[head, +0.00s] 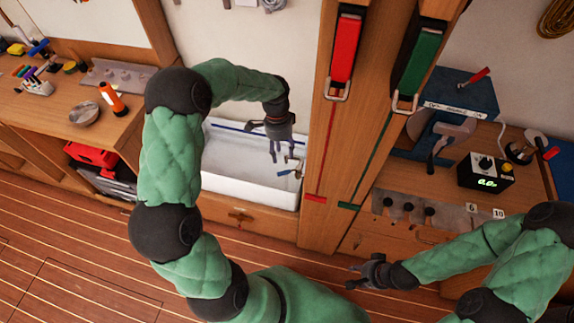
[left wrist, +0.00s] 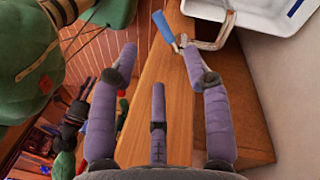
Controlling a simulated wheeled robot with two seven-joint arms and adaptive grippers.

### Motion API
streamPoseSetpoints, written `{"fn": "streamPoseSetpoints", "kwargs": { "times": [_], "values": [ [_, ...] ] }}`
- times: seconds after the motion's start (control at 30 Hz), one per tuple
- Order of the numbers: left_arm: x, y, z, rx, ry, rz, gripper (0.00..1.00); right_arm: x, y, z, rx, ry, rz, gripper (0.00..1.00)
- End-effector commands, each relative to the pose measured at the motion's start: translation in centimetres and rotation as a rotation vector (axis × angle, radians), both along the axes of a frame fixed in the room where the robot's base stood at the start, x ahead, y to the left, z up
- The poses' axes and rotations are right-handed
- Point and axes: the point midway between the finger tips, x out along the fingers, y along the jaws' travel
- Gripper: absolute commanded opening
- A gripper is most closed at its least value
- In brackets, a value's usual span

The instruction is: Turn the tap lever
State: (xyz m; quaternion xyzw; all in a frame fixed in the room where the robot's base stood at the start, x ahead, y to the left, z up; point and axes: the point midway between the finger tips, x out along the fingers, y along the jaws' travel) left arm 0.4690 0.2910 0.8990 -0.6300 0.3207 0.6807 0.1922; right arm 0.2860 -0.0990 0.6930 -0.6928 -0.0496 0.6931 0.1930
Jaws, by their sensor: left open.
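The tap (head: 296,161) is a metal fitting with a blue lever (head: 284,172), at the right end of the white sink (head: 250,190). In the left wrist view the blue lever (left wrist: 164,28) stands up beside the bent metal spout (left wrist: 218,36). My left gripper (head: 277,155) hangs over the sink, just left of and above the tap. Its fingers (left wrist: 158,62) are spread and empty, and the lever shows beyond the gap, near the right fingertip. I cannot tell if they touch. My right gripper (head: 360,275) is low, away from the tap; its finger gap is unclear.
A wooden post (head: 322,150) with red and green straps stands right of the sink. The left bench (head: 60,105) holds a metal bowl (head: 83,113) and an orange torch (head: 112,98). A black display box (head: 485,172) sits on the right bench. The floor is clear.

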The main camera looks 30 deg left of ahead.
Motion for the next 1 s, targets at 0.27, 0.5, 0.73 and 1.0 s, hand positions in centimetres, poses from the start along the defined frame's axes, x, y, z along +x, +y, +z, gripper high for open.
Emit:
{"fn": "streamPoseSetpoints", "kwargs": {
  "times": [0.27, 0.5, 0.73, 1.0],
  "values": [
    [-0.7, -0.7, -5.2, -0.002, 0.002, 0.003, 0.48, 0.0, 0.0, -1.6, 0.0, 0.0, 0.0, 0.4],
    [-1.0, -1.2, -8.1, 0.0, 0.0, 0.002, 0.48, 0.0, 0.0, -2.3, 0.0, 0.0, 0.0, 0.4],
    [-1.2, -1.3, -8.8, 0.0, 0.0, 0.002, 0.48, 0.0, 0.0, -2.4, 0.0, 0.0, 0.0, 0.4],
    [-1.2, -1.3, -8.8, -0.001, -0.001, 0.003, 0.31, 0.0, 0.0, -2.4, 0.0, -0.001, 0.0, 0.4]
  ]
}}
